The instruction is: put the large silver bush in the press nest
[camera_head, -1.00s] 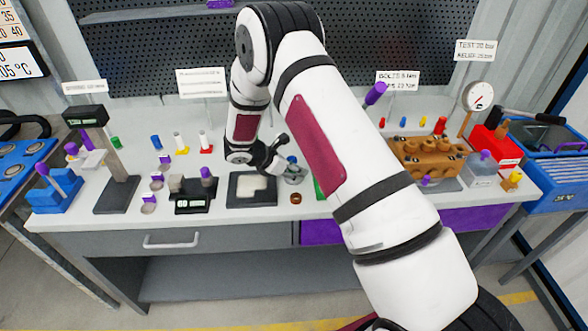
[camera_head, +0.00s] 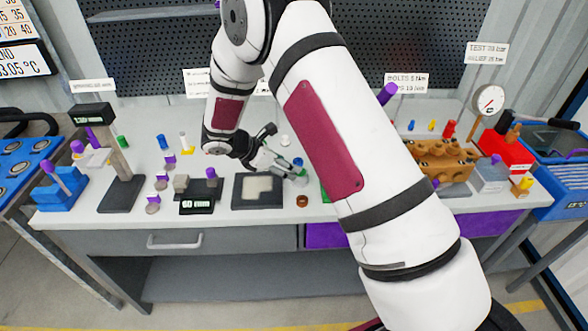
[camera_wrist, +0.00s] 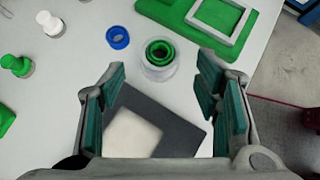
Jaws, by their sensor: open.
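A round silver piece (camera_wrist: 158,70) with a green ring inside stands on the bench, ahead of and between my fingers in the wrist view. It looks like the large silver bush, but I cannot tell for sure. In the head view it is mostly hidden behind my gripper (camera_head: 292,173). My gripper (camera_wrist: 165,95) is open and empty, its teal pads apart on either side. A dark plate (camera_wrist: 185,122) with a pale square lies under my gripper; it also shows in the head view (camera_head: 238,201). I cannot make out the press nest for certain.
A blue ring (camera_wrist: 118,37) sits beside the silver piece. A green fixture (camera_wrist: 180,12) stands beyond it. A copper ring (camera_head: 302,201) lies near the front edge. A white peg (camera_wrist: 50,24) and green pieces (camera_wrist: 18,64) stand at the left of the wrist view.

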